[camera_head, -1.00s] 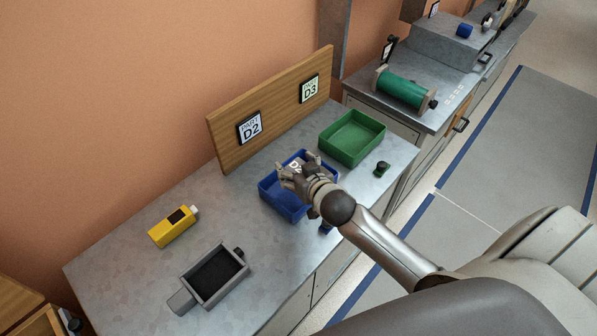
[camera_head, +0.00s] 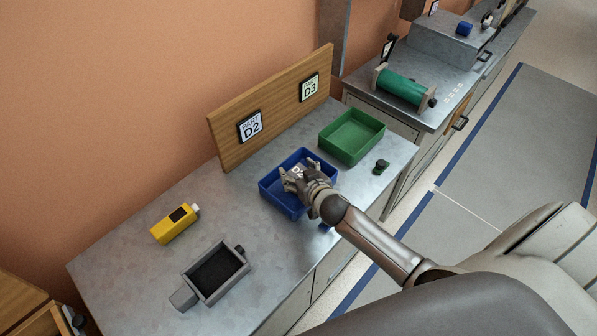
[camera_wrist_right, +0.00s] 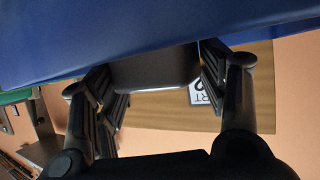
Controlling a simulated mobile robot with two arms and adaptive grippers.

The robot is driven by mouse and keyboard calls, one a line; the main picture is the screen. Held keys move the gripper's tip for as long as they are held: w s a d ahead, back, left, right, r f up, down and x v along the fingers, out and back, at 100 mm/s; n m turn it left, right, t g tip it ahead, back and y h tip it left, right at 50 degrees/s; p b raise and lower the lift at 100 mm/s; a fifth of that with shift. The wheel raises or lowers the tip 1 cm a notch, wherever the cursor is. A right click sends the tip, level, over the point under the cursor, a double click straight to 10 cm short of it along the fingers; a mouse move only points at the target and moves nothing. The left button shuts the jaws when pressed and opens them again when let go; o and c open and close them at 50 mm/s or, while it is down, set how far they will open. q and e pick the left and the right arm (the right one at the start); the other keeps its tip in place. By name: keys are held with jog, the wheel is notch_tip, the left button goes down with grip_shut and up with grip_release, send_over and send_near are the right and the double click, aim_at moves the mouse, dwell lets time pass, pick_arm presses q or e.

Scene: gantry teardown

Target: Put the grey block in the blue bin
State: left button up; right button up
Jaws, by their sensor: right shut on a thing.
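My right gripper (camera_head: 296,182) is over the blue bin (camera_head: 267,196) in the head view, with its fingers pointing toward the bin's inside. In the right wrist view, the gripper (camera_wrist_right: 158,85) is shut on the dark grey block (camera_wrist_right: 155,68), which sits between its two padded fingers. The blue bin (camera_wrist_right: 150,30) fills the top of that view, close to the block; whether they touch I cannot tell. A pale D2 label shows at the fingertips in the head view, where the hand hides most of the block. My left gripper is not in view.
A green bin (camera_head: 333,150) stands right of the blue bin, with a small dark green object (camera_head: 380,167) beside it. A yellow device (camera_head: 172,226) and a dark-lined grey tray (camera_head: 240,276) lie left. A wooden board (camera_head: 222,127) stands behind. Bare bench lies between.

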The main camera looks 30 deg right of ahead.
jog(key=shift+f, duration=0.1)
jog(key=o, duration=1.2)
jog(key=shift+s+r, duration=0.1)
jog(key=shift+r, duration=0.1)
jog(key=b+v, duration=0.1)
jog(key=v, duration=1.1)
